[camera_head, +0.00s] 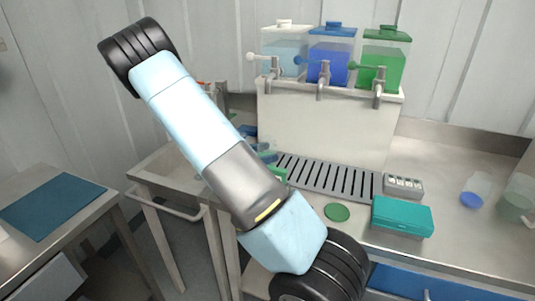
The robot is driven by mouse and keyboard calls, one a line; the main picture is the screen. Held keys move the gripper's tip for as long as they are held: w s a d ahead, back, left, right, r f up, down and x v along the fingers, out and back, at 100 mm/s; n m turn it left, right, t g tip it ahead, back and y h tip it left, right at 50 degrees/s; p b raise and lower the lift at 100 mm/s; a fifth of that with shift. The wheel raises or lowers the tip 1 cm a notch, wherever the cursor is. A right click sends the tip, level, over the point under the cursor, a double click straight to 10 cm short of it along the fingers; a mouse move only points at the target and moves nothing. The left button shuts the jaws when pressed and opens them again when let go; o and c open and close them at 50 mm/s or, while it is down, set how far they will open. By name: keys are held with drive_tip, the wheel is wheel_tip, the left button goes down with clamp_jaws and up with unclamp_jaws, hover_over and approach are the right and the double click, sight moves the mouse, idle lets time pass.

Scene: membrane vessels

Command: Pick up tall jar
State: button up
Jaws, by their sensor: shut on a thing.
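My arm crosses the view from upper left to bottom centre; my gripper is not visible, so I cannot see what it holds. I cannot tell which thing is the tall jar. A clear vessel with a blue part low in it (475,190) stands on the right of the steel counter. Another clear vessel with a green part (516,201) stands at the right edge, partly cut off. Small blue and green items (266,153) show beside my arm, partly hidden and too small to identify.
Three tanks, white (284,50), blue (330,52) and green (384,60), with taps stand on a white block above a slotted drain (328,175). A teal box (402,216), grey block (403,184) and green disc (337,212) occupy the counter. A blue mat (50,207) lies left.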

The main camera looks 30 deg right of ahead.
drive_tip(key=c, duration=0.5)
